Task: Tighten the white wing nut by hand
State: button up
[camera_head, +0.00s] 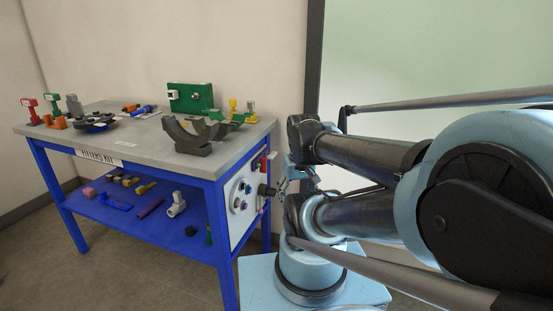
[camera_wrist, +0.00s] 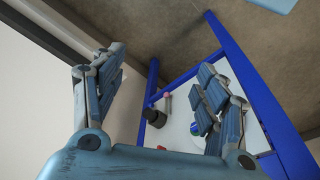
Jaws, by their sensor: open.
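My gripper (camera_wrist: 158,88) is open and empty, with its two blue-grey fingers spread wide in the wrist view. In the head view my gripper (camera_head: 284,180) is small and partly covered by my arm, close to the right end of the blue cart. A white panel (camera_head: 239,218) is on that end; it also shows between and behind the fingers in the wrist view (camera_wrist: 183,130). A black fitting (camera_head: 265,190) sticks out from the panel's edge towards my gripper. I cannot make out a white wing nut for certain in either view.
The cart's grey top (camera_head: 140,145) carries a green block (camera_head: 190,97), a dark half-ring clamp (camera_head: 196,137) and several coloured clamps. The lower blue shelf (camera_head: 130,220) holds a white pipe tee (camera_head: 177,204) and small parts. A wall stands close behind the cart.

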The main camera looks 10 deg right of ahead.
aim_at(271, 156)
jog(key=z, duration=1.85)
jog(key=k, duration=1.6)
jog(key=u, duration=0.4)
jog(key=i, duration=1)
